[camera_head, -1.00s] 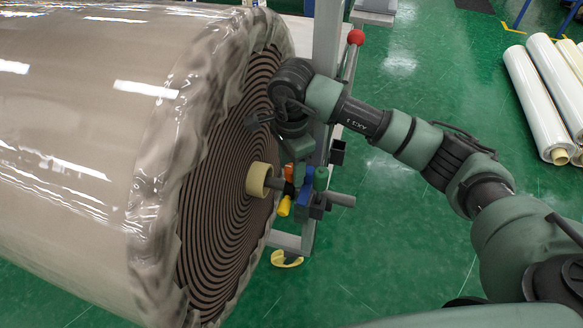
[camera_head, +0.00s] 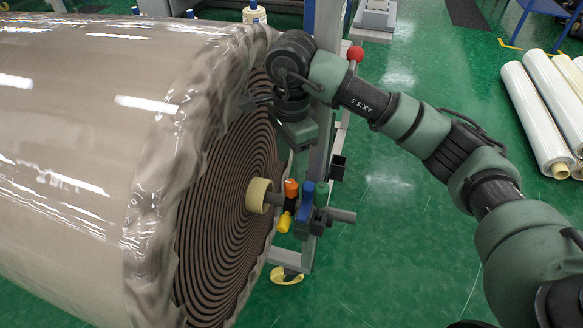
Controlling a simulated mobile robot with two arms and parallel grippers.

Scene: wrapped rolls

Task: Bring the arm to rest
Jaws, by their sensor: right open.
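My right arm comes in from the right, its wrist bent down beside the end of a large wrapped roll (camera_head: 90,120). My right gripper (camera_head: 294,132) hangs from that wrist in front of the grey stand post, above the roll's core (camera_head: 259,195). It is open and no object shows in it; its fingertips are hard to make out. The roll's end shows dark spiral layers under crumpled clear wrap. My left gripper is out of view.
Coloured clamp parts (camera_head: 290,205) sit by the core, below my right gripper. A red knob (camera_head: 355,53) is close behind my forearm. Pale rolls (camera_head: 540,115) lie on the floor at right. Green floor (camera_head: 385,240) is clear below my arm.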

